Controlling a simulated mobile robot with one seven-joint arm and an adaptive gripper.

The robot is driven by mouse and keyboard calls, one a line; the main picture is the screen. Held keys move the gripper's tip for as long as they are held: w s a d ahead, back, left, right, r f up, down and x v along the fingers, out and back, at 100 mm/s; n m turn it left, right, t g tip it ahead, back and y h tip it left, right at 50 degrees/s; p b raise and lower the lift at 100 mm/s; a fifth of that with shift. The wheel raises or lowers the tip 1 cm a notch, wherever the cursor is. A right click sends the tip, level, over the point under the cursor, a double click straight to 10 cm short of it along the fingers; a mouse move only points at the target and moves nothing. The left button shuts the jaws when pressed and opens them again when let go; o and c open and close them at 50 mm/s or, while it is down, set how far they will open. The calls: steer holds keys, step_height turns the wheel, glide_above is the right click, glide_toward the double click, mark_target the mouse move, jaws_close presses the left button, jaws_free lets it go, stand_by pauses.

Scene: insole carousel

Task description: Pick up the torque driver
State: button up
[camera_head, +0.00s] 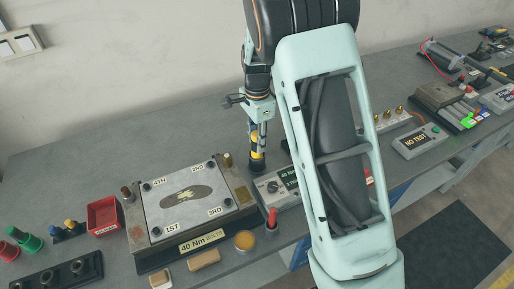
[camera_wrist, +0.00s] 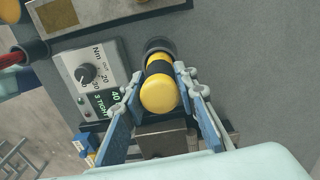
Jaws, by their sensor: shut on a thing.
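The torque driver, with a yellow and black handle (camera_wrist: 160,95), is between my gripper's fingers (camera_wrist: 159,72) in the wrist view. The blue pads press on it from both sides, so my gripper is shut on it. I cannot tell whether the driver is clear of the bench.
A control box with a dial and green display (camera_wrist: 88,74) stands close beside the driver. The plate fixture (camera_head: 190,227), marked 1ST to 4TH, is to the left. A red bin (camera_head: 104,216) and a red-handled tool (camera_head: 272,217) stand nearby. Bare bench lies behind (camera_head: 150,140).

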jaws_close()
steer(key=shift+r, duration=0.1)
step_height(320, 180, up, 10)
steer(key=shift+b, duration=0.55)
steer(key=shift+a, duration=0.1)
stand_by(0.4)
